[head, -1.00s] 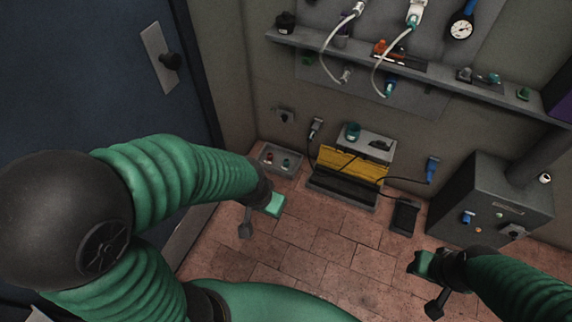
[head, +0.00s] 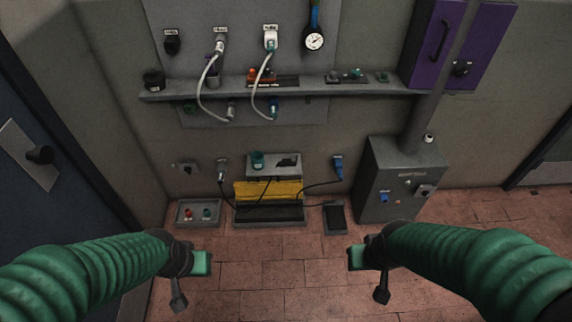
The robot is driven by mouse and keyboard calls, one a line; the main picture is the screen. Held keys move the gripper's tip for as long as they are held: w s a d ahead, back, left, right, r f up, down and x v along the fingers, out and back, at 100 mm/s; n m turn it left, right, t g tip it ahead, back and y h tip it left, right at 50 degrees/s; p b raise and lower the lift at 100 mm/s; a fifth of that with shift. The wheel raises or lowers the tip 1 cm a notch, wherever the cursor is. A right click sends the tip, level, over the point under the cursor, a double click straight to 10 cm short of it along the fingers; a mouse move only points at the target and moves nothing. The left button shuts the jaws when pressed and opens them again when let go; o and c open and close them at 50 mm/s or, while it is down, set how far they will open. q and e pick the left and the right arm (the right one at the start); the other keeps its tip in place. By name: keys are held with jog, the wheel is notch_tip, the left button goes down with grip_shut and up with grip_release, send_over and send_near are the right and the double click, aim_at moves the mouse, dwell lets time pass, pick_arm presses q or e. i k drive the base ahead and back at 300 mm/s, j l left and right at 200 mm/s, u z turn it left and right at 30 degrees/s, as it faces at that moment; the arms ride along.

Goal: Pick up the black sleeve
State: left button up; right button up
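Several small dark pieces could be the black sleeve, and I cannot tell which it is. A short black round piece (head: 152,80) stands at the left end of the wall shelf. A dark cylinder (head: 212,79) stands on the shelf behind a white hose. A low black piece (head: 287,162) lies on the grey box by the wall. My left gripper (head: 192,277) is in front of the small grey tray, and my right gripper (head: 370,274) is in front of the black floor pedal. Both are well short of the shelf and hold nothing I can make out.
The wall shelf (head: 330,91) carries small fittings, with hoses and a gauge (head: 314,39) above. Below are a grey tray (head: 199,222), a yellow-and-black bin (head: 270,213), a black pedal (head: 335,220) and a grey cabinet (head: 402,178). The tiled floor between my arms is clear.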

aim_at(287, 162)
jog(key=i+l+u, duration=0.2)
jog(key=i+u, duration=0.15)
jog(key=i, duration=0.3)
jog(key=i+l+u, duration=0.35)
jog(key=i, duration=0.25)
jog(key=i+l+u, duration=0.35)
jog(key=i+l, duration=0.2)
